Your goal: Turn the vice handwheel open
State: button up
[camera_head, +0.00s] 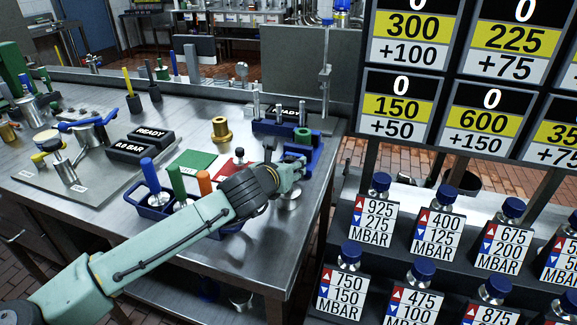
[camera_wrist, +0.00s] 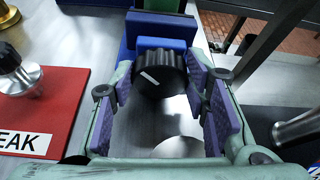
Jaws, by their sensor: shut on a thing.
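The blue vice (camera_head: 300,150) stands near the right edge of the steel bench, and its blue body (camera_wrist: 160,44) also shows at the top of the wrist view. Its handwheel (camera_wrist: 160,76) is a black ribbed knob with a white mark pointing up and left. My gripper (camera_wrist: 162,84) has its purple-padded fingers on either side of the handwheel and is shut on it. In the head view, my gripper (camera_head: 291,172) is at the vice's near side and hides the handwheel. A green part (camera_head: 302,134) sits on top of the vice.
A red plate (camera_head: 234,170) with a small black-knobbed metal piece lies left of my gripper. A blue holder (camera_head: 150,208) with colored-handled tools stands in front. A rack of labeled blue-capped bottles (camera_head: 372,215) is to the right.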

jog(key=shift+w+a+n+h, duration=0.15)
jog(key=shift+n+h, duration=0.55)
jog(key=shift+n, duration=0.4)
jog(key=shift+s+a+n+h, duration=0.15)
jog(key=shift+n+h, duration=0.55)
jog(key=shift+n, duration=0.4)
jog(key=shift+w, duration=0.1)
jog(key=o, duration=1.1)
jog(key=shift+f, duration=0.1)
jog(key=shift+o, duration=0.2)
notch_tip(320, 180, up, 10)
